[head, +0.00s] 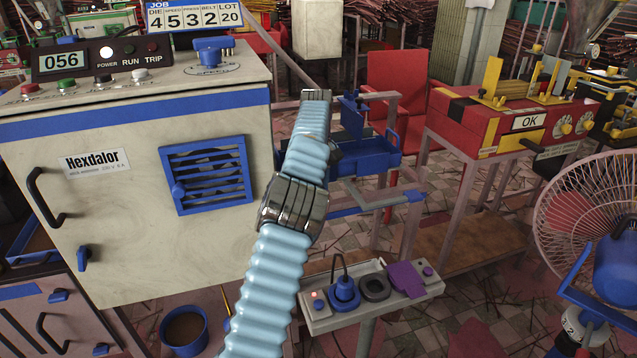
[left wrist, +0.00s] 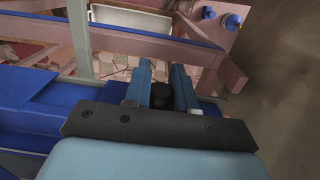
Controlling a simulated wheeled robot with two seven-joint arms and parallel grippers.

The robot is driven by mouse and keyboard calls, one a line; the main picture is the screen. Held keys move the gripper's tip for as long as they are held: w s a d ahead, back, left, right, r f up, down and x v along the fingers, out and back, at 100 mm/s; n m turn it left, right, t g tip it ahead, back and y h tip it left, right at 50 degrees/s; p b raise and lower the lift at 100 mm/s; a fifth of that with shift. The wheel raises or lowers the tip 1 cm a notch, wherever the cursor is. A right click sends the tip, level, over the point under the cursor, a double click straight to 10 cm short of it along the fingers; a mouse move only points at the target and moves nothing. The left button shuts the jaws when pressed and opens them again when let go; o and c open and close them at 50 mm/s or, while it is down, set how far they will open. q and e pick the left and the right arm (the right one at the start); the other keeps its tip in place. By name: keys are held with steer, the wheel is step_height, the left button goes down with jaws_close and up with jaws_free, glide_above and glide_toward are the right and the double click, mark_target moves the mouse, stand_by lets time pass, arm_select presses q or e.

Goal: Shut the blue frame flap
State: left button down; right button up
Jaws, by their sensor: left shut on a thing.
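A blue frame (head: 378,148) sits on a pinkish stand in the middle of the head view, partly behind my arm. I cannot tell which of its parts is the flap or how far open it stands. In the left wrist view, a long blue bar (left wrist: 130,24) crosses the top and a blue panel (left wrist: 45,98) lies at the left. My left gripper (left wrist: 162,88) has its two fingers around a small dark piece (left wrist: 162,97) beside the blue parts. In the head view my arm hides that gripper. My right gripper is not in view.
A cream Hexdalor cabinet (head: 115,205) stands at the left, close to my arm. A grey control box (head: 325,312) on a post stands in front. A red machine (head: 470,130) and a fan (head: 585,215) are at the right. Several incense bundles fill the back.

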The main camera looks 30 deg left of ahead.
arm_select(q)
steer(key=shift+f, duration=0.1)
steer(key=c, duration=0.9)
jaws_free()
steer(key=shift+a, duration=0.1)
steer(key=shift+c, duration=0.2)
